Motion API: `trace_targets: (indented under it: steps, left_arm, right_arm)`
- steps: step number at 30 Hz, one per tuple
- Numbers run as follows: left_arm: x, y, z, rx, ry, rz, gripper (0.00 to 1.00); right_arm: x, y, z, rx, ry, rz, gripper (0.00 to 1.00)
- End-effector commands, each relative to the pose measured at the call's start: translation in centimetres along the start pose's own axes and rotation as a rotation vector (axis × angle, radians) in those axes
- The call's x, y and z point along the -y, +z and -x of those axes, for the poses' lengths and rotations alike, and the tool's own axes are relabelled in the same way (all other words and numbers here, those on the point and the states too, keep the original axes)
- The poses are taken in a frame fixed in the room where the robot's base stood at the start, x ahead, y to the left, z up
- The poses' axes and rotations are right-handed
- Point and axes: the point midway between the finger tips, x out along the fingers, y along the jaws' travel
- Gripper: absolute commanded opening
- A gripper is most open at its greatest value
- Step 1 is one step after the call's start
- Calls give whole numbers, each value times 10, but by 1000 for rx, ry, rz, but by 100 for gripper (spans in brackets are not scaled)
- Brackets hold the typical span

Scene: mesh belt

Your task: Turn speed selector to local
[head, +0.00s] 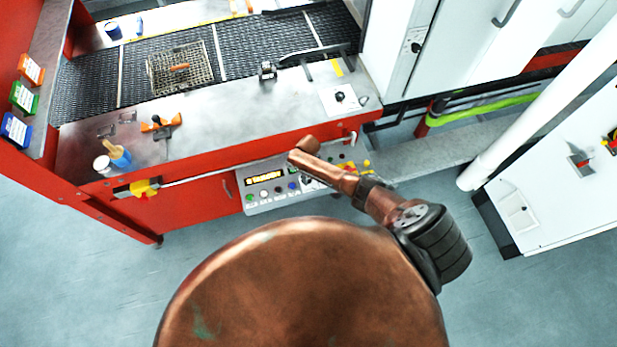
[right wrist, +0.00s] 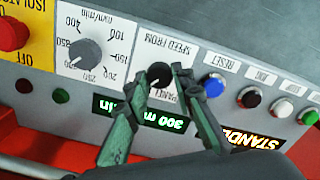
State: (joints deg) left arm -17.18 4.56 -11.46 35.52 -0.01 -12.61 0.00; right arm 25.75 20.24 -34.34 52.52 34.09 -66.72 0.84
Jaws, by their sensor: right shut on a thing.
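The speed selector (right wrist: 158,75) is a small black knob on the light control panel. In the right wrist view its label reads upside down as "SPEED FROM", with "PANEL" partly hidden by a finger. My right gripper (right wrist: 162,73) is shut on this knob, a greenish finger on each side. In the head view my copper right arm reaches over the control panel (head: 258,199) and covers the selector. My left gripper is not in view.
Beside the selector are a larger speed dial (right wrist: 86,52), a red isolator knob (right wrist: 12,34) and a blue button (right wrist: 213,87). In the head view a metal basket (head: 180,68) stands on the mesh belt.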

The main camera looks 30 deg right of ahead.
Motion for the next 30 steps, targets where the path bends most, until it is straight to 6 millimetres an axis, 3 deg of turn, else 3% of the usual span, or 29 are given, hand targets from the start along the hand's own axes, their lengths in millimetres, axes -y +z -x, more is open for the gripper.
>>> trace_targets:
  steps: [18,19,26,30]
  left_arm:
    - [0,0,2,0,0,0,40]
    - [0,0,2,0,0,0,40]
    - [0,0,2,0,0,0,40]
    - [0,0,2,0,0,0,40]
  right_arm:
    - [0,0,0,0,-1,-39,0]
    - [0,0,0,0,-1,-39,24]
    - [0,0,0,0,0,-38,40]
    - [0,0,0,0,0,-38,40]
